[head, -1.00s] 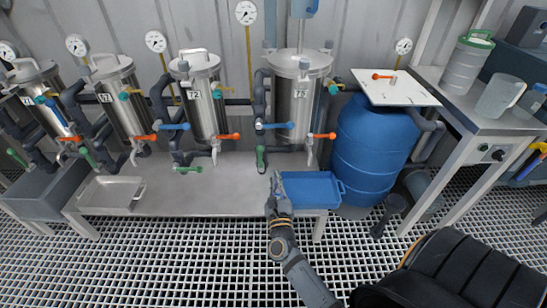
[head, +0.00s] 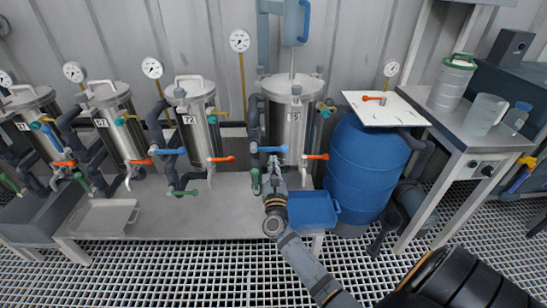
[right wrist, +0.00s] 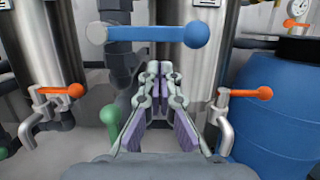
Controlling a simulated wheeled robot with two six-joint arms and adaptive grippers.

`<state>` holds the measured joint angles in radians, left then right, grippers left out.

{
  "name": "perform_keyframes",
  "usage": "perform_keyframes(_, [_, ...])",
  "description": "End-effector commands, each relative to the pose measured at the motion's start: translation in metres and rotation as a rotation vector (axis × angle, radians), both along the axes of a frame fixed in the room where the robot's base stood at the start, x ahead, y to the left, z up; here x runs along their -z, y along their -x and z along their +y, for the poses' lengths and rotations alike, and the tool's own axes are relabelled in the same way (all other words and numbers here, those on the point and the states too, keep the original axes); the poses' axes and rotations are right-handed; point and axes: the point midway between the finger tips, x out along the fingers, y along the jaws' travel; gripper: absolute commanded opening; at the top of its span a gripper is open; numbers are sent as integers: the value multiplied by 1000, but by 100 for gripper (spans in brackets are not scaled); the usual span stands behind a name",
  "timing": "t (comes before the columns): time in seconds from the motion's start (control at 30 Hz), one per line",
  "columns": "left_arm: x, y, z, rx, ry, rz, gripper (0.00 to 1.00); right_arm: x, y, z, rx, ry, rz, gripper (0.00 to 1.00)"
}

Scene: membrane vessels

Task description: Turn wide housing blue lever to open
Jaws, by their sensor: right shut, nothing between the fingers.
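The wide housing (head: 292,122) is the rightmost steel vessel, with a flat lid and a number label. Its blue lever (head: 270,149) lies roughly level across the lower front, pointing right from its pivot. In the right wrist view the blue lever (right wrist: 150,33) crosses the top, with its round knob at the right end. My right gripper (head: 274,162) is just below and in front of this lever in the head view. In the right wrist view my right gripper (right wrist: 164,72) has its fingertips together, with nothing held, apart from the lever. My left gripper is out of view.
An orange lever (head: 316,156) is at the housing's lower right and a green lever (head: 255,181) at its lower left. A blue tray (head: 313,208) sits on the bench below. A blue barrel (head: 362,170) stands close on the right.

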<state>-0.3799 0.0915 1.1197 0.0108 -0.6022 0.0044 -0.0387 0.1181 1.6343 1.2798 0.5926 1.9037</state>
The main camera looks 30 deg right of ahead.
Motion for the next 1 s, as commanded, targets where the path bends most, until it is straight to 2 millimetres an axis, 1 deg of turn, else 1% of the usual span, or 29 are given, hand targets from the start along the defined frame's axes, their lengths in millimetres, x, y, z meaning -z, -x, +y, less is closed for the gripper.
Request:
perform_keyframes(0.03, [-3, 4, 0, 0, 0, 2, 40, -9, 0, 0, -1, 1, -1, 0])
perform_keyframes(0.17, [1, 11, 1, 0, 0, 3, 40, -16, 0, 0, -1, 0, 0, 0])
perform_keyframes(0.67, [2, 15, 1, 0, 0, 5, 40, -18, 1, 0, -1, 12, 7, 0])
perform_keyframes(0.77, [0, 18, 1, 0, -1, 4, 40, -21, 1, -1, 0, 33, 20, 0])
perform_keyframes(1.0, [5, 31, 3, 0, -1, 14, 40, -23, 2, -2, 0, 65, 39, 0])
